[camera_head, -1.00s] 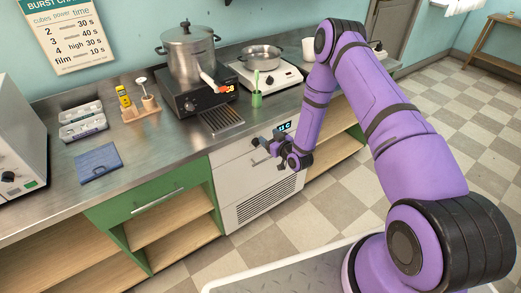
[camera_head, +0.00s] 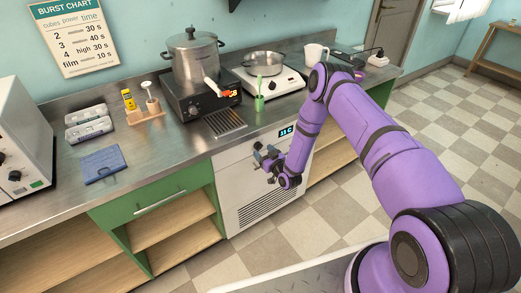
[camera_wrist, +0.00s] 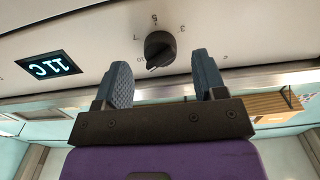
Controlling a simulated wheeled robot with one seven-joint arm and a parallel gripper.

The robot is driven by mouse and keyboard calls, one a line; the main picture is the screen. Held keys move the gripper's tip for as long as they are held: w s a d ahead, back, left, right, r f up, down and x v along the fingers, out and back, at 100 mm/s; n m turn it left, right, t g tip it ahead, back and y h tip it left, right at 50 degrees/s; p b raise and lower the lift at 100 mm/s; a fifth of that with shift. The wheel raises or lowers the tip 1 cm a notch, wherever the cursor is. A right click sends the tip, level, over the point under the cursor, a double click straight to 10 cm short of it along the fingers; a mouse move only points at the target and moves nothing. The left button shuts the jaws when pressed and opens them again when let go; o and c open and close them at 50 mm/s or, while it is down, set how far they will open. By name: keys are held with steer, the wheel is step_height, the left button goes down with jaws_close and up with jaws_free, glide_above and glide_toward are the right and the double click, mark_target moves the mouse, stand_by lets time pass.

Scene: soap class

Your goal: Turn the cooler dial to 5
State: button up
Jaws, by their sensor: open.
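The white cooler (camera_head: 232,180) is built in under the steel counter. Its lit display (camera_head: 287,132) reads 11 C and shows upside down in the wrist view (camera_wrist: 49,66). The black dial (camera_wrist: 160,49) sits on the cooler's front, with small numbers around it; 7, 5 and 3 are legible in the wrist view. Which number the dial points at I cannot tell for sure. My gripper (camera_head: 267,157) is in front of the dial. In the wrist view its two grey fingers (camera_wrist: 160,72) are apart, on either side of the dial and seemingly short of it, with nothing between them.
A green drawer (camera_head: 150,200) with open shelves is left of the cooler. The tiled floor in front is clear.

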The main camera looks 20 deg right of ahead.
mark_target(259, 147)
steer(key=shift+x, duration=1.4)
steer(key=c, duration=0.9)
